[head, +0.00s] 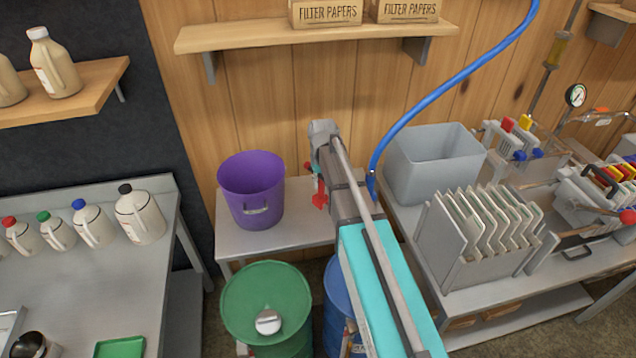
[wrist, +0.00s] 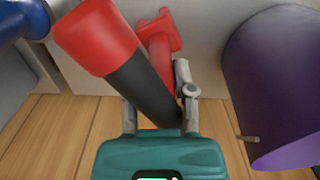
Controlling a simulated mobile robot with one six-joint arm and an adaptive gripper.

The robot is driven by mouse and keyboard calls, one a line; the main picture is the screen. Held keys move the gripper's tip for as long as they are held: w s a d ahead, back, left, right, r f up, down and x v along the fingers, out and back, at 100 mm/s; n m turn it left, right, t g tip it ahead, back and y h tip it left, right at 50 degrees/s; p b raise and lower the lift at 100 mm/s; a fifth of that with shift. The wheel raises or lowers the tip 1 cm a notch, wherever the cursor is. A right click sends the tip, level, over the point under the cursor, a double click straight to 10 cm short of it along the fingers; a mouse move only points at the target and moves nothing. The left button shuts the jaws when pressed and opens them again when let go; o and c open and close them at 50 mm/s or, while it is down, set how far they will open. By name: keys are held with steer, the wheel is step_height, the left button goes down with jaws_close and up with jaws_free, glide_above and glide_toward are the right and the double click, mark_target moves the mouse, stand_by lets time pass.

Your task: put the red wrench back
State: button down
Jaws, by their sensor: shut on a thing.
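The red wrench (wrist: 95,38), red with a black section, is in my gripper (wrist: 158,98) in the wrist view, which is roughly upside down. Its black section runs between the two grey fingers, and another red part (wrist: 160,45) shows behind it. In the head view a red end of the wrench (head: 320,200) hangs below my gripper (head: 317,175), just right of the purple bucket (head: 252,190). The bucket also shows in the wrist view (wrist: 275,85). My arm hides much of the wrench in the head view. I cannot tell whether it touches the table or the wall.
The bucket stands on a small grey table (head: 285,240) against the plank wall. A green drum (head: 266,310) and a blue drum (head: 338,300) stand in front. A blue hose (head: 450,85) hangs right of my gripper, near a grey bin (head: 435,165). A shelf (head: 320,35) is above.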

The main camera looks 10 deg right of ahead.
mark_target(321, 197)
steer(key=shift+f, duration=0.15)
steer(key=shift+f+b, duration=1.1)
steer(key=shift+b, duration=0.1)
steer(key=shift+f+b, duration=0.6)
steer(key=shift+b, duration=0.05)
steer(key=shift+c, duration=1.9)
jaws_free()
